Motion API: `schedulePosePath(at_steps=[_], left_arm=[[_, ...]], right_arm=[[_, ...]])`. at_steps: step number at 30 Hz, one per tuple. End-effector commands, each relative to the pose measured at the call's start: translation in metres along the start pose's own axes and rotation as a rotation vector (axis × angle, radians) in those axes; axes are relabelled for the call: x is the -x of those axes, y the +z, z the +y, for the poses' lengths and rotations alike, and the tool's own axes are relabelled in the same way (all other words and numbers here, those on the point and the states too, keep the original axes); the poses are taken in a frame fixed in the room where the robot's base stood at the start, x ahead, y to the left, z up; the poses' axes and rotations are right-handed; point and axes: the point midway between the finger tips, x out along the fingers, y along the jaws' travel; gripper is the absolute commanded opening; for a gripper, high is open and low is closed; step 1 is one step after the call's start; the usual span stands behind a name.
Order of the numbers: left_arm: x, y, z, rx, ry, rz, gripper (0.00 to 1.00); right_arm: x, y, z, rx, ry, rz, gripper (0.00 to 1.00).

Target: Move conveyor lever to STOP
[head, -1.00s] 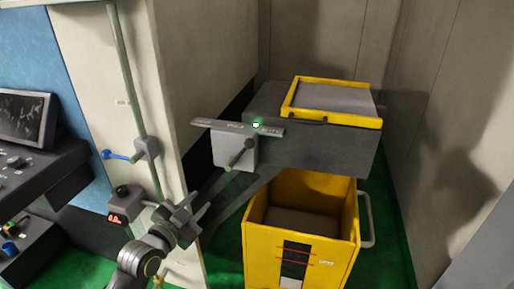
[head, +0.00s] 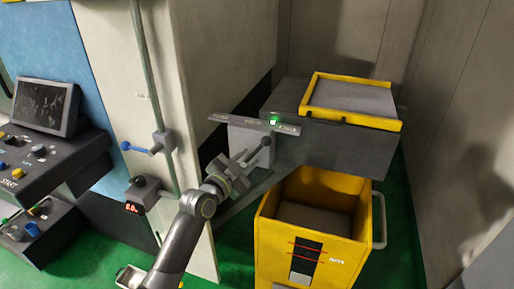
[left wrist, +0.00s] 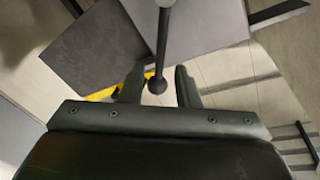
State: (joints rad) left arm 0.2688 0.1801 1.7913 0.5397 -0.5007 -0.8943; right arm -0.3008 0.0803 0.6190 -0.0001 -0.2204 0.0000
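The conveyor lever (head: 256,152) is a dark rod on a grey box (head: 238,132) at the conveyor's side, slanting down-left toward my left gripper. A label plate (head: 228,120) lies along the box top; its words are too small to read. In the left wrist view the rod runs down to a black ball knob (left wrist: 157,85). My left gripper (head: 240,167) is open at the lever's lower end. In the left wrist view its fingers (left wrist: 158,77) stand either side of the knob, with gaps on both sides. My right gripper is not in view.
A green light (head: 273,121) glows by the plate. The grey conveyor (head: 345,150) carries a yellow-framed tray (head: 398,125). A yellow bin (head: 320,262) stands below. A wall post with a blue-handled valve (head: 140,149) and a control panel (head: 55,160) are at left.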

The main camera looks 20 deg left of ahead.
Motion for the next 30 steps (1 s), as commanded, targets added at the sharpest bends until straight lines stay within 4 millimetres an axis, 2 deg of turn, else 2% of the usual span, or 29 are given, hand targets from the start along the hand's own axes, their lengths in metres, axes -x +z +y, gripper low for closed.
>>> schedulePosePath(at_steps=[6, 12, 25, 30], left_arm=[[-0.033, -0.001, -0.001, 0.002, 0.0, 0.0, 0.29], [-0.051, -0.001, -0.001, 0.002, 0.0, 0.002, 0.29], [-0.057, 0.0, 0.0, 0.001, 0.0, 0.0, 0.29], [-0.057, 0.0, 0.0, 0.001, 0.0, 0.0, 0.07]], right_arm=[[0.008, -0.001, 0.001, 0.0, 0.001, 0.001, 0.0], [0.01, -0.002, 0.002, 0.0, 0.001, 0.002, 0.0], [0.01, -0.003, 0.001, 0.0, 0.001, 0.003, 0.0], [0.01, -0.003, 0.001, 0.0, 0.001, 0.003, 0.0]])
